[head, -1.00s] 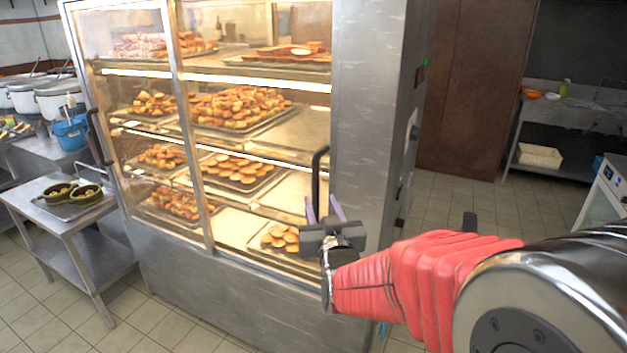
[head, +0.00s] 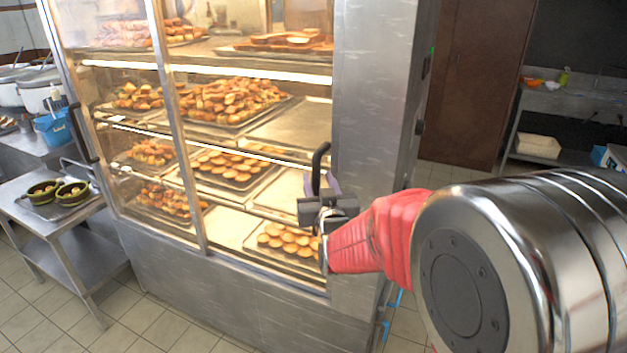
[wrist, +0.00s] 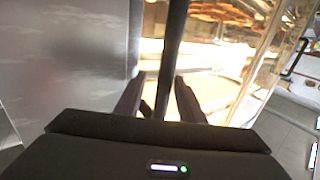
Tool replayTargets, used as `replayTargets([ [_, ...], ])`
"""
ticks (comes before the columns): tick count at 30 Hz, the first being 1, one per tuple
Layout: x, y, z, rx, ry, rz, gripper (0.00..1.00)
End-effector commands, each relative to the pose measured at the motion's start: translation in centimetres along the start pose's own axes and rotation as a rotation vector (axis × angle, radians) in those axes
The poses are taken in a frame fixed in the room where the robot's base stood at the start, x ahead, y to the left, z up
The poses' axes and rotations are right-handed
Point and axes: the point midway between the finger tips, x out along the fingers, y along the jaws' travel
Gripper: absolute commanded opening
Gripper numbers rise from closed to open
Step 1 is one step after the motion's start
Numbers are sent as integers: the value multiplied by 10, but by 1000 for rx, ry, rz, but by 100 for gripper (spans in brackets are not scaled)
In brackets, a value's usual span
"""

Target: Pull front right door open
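The glass display cabinet has a front right door (head: 290,110) that stands closed, with trays of pastries behind the glass. Its black vertical handle (head: 319,152) is at the door's right edge, beside the steel frame. My gripper (head: 324,184) is at the lower part of this handle. In the wrist view, the handle (wrist: 174,45) runs between the two purple-grey fingers of my gripper (wrist: 159,98). The fingers are apart, with gaps to the bar visible on both sides. The handle's lower end is hidden behind the gripper body.
The left door's handle (head: 82,135) is at the cabinet's left side. A steel side table (head: 95,225) with green bowls (head: 72,193) stands left of the cabinet. A blue bucket (head: 54,130) and pots are behind it. Tiled floor shows in front and at right.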

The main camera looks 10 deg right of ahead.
Motion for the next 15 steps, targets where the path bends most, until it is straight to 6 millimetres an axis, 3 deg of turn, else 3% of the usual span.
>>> replayTargets([
  [6,0,-8,0,0,0,-13,35],
  [15,-1,-10,0,0,0,-18,14],
])
